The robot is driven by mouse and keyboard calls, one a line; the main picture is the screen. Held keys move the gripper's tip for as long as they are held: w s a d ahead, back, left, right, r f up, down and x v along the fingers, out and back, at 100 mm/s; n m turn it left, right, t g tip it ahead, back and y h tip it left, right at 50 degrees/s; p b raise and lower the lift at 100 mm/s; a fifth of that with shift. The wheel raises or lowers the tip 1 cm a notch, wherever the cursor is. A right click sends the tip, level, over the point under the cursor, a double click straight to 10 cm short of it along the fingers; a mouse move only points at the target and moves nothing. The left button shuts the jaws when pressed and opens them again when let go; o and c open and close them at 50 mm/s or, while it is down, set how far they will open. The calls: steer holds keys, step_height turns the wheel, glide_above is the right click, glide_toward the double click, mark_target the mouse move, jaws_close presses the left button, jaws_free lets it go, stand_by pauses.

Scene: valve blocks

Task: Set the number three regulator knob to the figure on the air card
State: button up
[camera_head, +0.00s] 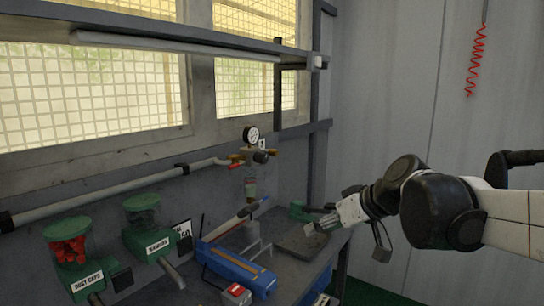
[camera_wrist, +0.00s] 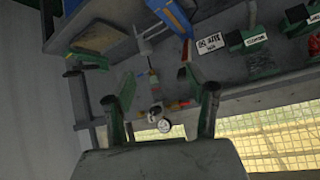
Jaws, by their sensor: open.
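The regulator (camera_head: 247,157) is a brass body on the wall pipe, with a round white gauge (camera_head: 252,135) on top and a dark knob (camera_head: 261,156) facing out. A small pale tag (camera_head: 262,144) sits beside the gauge; its figure is too small to read. A clear bowl hangs below. A white card (camera_head: 184,233) stands by the bins, its figure unclear. My gripper (camera_head: 318,226) is low over the bench, right of the regulator and apart from it. In the wrist view my gripper (camera_wrist: 160,96) is open and empty, with the gauge (camera_wrist: 164,125) between its fingers in the distance.
Green bins (camera_head: 74,252) and (camera_head: 150,238) line the wall. A dark plate (camera_head: 301,241) lies under my gripper. A shelf (camera_head: 150,37) runs above; a red coiled hose (camera_head: 476,62) hangs right.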

steer(key=w+a+r+n+y+p, duration=0.1)
steer(key=w+a+r+n+y, duration=0.15)
steer(key=w, duration=0.65)
steer(key=w+a+r+n+y+p, duration=0.1)
steer(key=w+a+r+n+y, duration=0.15)
steer(key=w, duration=0.55)
steer(key=n+t+y+p, duration=0.3)
glide_toward(265, 159)
steer(key=p+x, duration=0.2)
steer(key=x, duration=0.9)
steer(key=shift+w+a+r, duration=0.1)
steer(key=shift+w+a, duration=0.05)
steer(key=shift+w, duration=0.05)
steer(key=c, duration=1.1)
steer(key=shift+c, duration=0.2)
